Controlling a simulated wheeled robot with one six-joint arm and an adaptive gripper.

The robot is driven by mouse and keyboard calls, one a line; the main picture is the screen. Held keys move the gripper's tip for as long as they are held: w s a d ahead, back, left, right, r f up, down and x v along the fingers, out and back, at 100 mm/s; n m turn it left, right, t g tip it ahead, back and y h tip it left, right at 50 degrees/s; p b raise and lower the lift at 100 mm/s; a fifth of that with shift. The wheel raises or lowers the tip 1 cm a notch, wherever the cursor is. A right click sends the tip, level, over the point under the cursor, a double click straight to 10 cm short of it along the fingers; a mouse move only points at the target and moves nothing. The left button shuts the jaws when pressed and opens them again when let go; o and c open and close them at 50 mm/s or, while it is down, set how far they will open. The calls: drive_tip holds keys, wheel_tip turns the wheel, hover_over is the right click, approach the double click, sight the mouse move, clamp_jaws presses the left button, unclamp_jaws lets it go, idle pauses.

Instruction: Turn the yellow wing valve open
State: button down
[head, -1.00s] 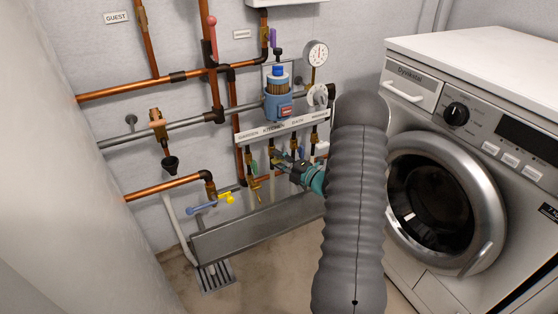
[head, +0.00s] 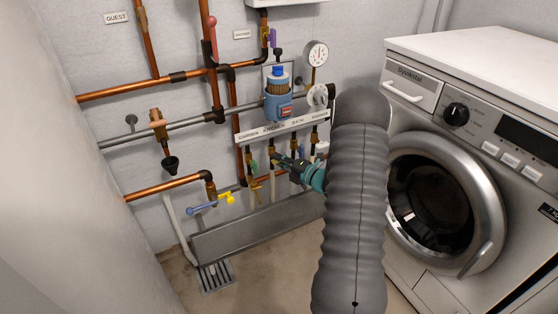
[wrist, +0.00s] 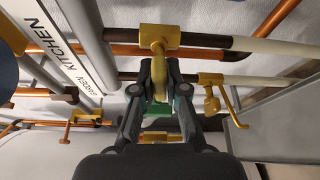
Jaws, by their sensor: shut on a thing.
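My gripper (head: 283,161), dark with a teal wrist, is at the row of small valves under the white label strip (head: 282,127). In the wrist view, my gripper (wrist: 159,78) is shut on a yellow handle (wrist: 158,62), which sits between the fingertips. This handle hangs from a brass valve body (wrist: 160,36) on the pipe. The word KITCHEN shows on the strip beside it. I take it to be the yellow wing valve. How far it is turned is hard to tell. My fingers partly hide it in the head view.
A green handle (head: 253,165) is close on the left. Another brass valve (wrist: 211,80) is near my fingers. A bright yellow piece (head: 225,198) and blue lever (head: 202,208) are lower left. A metal trough (head: 250,228) lies below; a washing machine (head: 465,150) stands right.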

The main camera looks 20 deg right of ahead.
drive_tip(key=n+g+h, duration=0.1)
drive_tip(key=n, duration=0.2)
drive_tip(key=shift+a+n+b, duration=0.1)
drive_tip(key=shift+n+b, duration=0.2)
drive_tip(key=shift+b, duration=0.1)
drive_tip(key=n+b, duration=0.1)
drive_tip(key=n+h+b, duration=0.1)
drive_tip(key=shift+f+n+g+b, duration=0.2)
drive_tip(key=shift+n+g+b, duration=0.2)
drive_tip(key=n+h+b, duration=0.2)
drive_tip(key=n+b, duration=0.1)
drive_tip(key=b, duration=0.2)
drive_tip(key=shift+f+h+b, duration=0.1)
drive_tip(key=shift+h+b, duration=0.2)
drive_tip(key=shift+b, duration=0.1)
drive_tip(key=shift+r+n+g+h+b, duration=0.15)
drive_tip(key=shift+n+h+b, duration=0.35)
drive_tip(key=shift+n+b, duration=0.2)
drive_tip(key=shift+r+n+g+h+b, duration=0.1)
drive_tip(key=shift+n+g+h+b, duration=0.05)
drive_tip(key=shift+n+h+b, duration=0.45)
drive_tip(key=c, duration=1.2)
unclamp_jaws()
drive_tip(key=v, duration=1.2)
